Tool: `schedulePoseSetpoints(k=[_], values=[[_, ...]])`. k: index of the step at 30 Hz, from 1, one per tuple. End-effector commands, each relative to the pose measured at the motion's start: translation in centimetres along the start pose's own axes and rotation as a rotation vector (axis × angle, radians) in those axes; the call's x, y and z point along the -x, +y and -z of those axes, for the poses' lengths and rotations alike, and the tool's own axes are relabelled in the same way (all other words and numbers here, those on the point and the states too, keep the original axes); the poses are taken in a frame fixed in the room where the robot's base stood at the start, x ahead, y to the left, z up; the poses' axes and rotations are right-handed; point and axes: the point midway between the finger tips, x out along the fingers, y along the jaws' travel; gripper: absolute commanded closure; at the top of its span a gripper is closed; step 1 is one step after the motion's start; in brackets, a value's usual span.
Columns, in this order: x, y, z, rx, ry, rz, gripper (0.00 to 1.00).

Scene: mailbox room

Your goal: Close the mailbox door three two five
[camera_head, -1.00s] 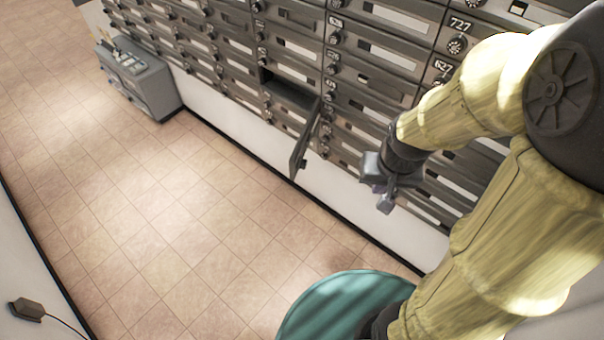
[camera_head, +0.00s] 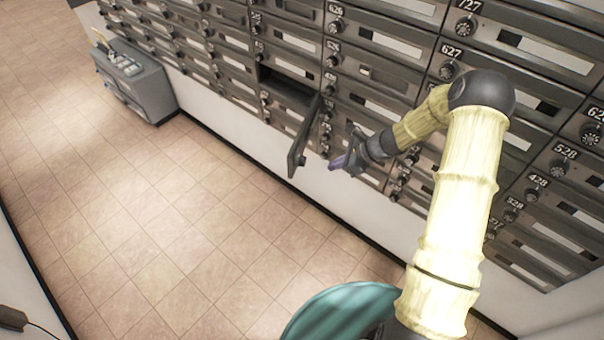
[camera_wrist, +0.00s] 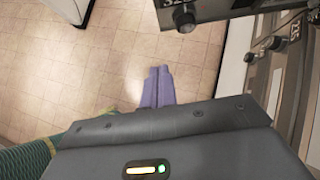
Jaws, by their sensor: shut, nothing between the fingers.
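One mailbox door (camera_head: 305,132) stands swung out from the bank of mailboxes, with its dark compartment (camera_head: 288,90) exposed to the left of the door. I cannot read a number on it. My gripper (camera_head: 336,163) is shut and empty, just right of the open door's outer edge, and seems apart from it. In the wrist view, the purple fingertips (camera_wrist: 158,82) are together and point over the floor. A dark panel with a knob (camera_wrist: 186,20), which looks like the open door, shows at the top of the wrist view.
Closed mailbox doors (camera_head: 400,45) with dial locks fill the wall around the open one. A grey box (camera_head: 137,82) stands on the floor at the far left. A teal round object (camera_head: 340,312) is at the bottom. The tiled floor (camera_head: 150,210) is clear.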

Motion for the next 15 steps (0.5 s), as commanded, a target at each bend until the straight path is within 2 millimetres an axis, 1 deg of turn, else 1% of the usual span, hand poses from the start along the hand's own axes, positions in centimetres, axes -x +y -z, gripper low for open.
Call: schedulePoseSetpoints(k=[1, 3, 11, 15], values=[[-0.34, -0.28, 0.22, -0.024, -0.013, 0.005, 1.0], [-0.41, -0.44, 0.21, -0.038, -0.019, 0.008, 1.0], [-0.36, -0.39, 0.19, -0.035, -0.017, 0.008, 1.0], [-0.87, -0.4, 0.14, -0.034, -0.017, 0.007, 1.0]])
